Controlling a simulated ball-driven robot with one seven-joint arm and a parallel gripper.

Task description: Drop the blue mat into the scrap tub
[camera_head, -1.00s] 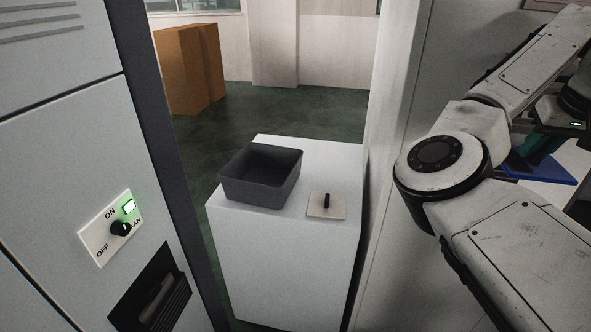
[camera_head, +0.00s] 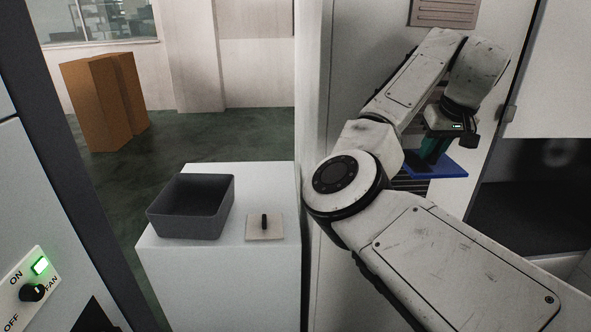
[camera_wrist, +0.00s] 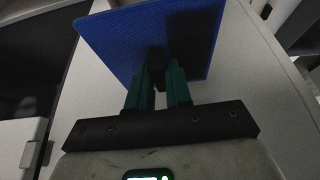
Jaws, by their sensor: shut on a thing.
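The blue mat (camera_head: 447,168) is a flat square held level at the right in the head view, partly hidden by my arm. My gripper (camera_wrist: 158,80) has green fingers and is shut on a dark knob on the mat. The mat fills the upper middle of the wrist view (camera_wrist: 115,42). My gripper in the head view (camera_head: 432,152) is above the mat. A dark grey open tub (camera_head: 183,224), apparently the scrap tub, stands on a white stand at left of centre. The mat is well to the right of it, apart from it.
The white stand (camera_head: 215,285) also bears a pale square plate (camera_head: 274,229) with a dark handle, right of the tub. A wall edge (camera_head: 308,90) rises between the stand and my gripper. A cabinet with a fan switch (camera_head: 33,290) is at left. Brown boxes (camera_head: 100,105) stand behind.

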